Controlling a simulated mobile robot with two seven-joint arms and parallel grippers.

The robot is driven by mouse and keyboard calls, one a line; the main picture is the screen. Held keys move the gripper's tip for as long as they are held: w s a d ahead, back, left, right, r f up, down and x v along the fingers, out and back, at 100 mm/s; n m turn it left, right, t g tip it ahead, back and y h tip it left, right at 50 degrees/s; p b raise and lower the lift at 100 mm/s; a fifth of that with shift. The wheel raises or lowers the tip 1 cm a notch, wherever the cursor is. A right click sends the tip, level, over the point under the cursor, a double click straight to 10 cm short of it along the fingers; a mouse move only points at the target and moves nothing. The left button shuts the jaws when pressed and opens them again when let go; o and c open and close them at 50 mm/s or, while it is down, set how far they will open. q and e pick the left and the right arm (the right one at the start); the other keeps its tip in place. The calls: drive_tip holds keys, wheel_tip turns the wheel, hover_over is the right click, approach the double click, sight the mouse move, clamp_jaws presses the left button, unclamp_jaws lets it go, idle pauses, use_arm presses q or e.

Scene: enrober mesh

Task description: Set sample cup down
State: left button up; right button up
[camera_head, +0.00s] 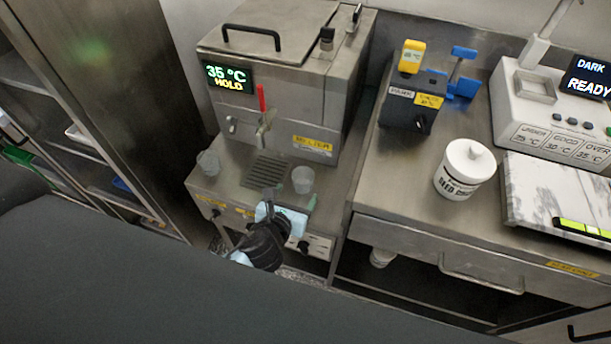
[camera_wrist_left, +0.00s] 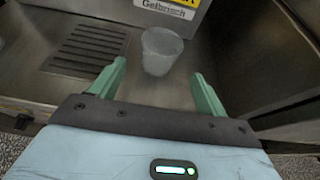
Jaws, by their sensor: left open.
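A clear, frosted cup (camera_head: 303,180) stands upright on the ledge of the steel machine, just right of the drip grate. It also shows in the left wrist view (camera_wrist_left: 162,50), ahead of and between the fingertips, with its base near them. My left gripper (camera_head: 297,195) is open at the front of the ledge. In the left wrist view its green fingers (camera_wrist_left: 160,74) are spread wide on either side of the cup's line, with visible gaps to the cup. A second clear cup (camera_head: 208,162) stands at the ledge's left end. My right gripper is not in view.
The tap (camera_head: 264,130) with a red lever overhangs the drip grate (camera_head: 266,172). The machine's display (camera_head: 229,77) reads 35 °C HOLD. On the right bench stand a dark device (camera_head: 408,105), a white lidded jar (camera_head: 464,170), a tester (camera_head: 550,110) and a marble slab (camera_head: 550,190).

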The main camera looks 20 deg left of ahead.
sight(300, 187)
use_arm(q)
drive_tip(key=shift+x, duration=0.8)
drive_tip(key=shift+w+f, duration=0.2)
drive_tip(key=shift+w, duration=0.3)
drive_tip(key=b+x, duration=0.1)
drive_tip(key=x, duration=0.4)
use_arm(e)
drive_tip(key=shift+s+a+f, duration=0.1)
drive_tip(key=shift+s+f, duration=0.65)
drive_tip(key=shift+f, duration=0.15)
use_arm(q)
drive_tip(key=shift+r, duration=0.1)
drive_tip(key=shift+s, duration=0.1)
drive_tip(key=c, duration=0.9)
drive_tip(key=shift+c, duration=1.1)
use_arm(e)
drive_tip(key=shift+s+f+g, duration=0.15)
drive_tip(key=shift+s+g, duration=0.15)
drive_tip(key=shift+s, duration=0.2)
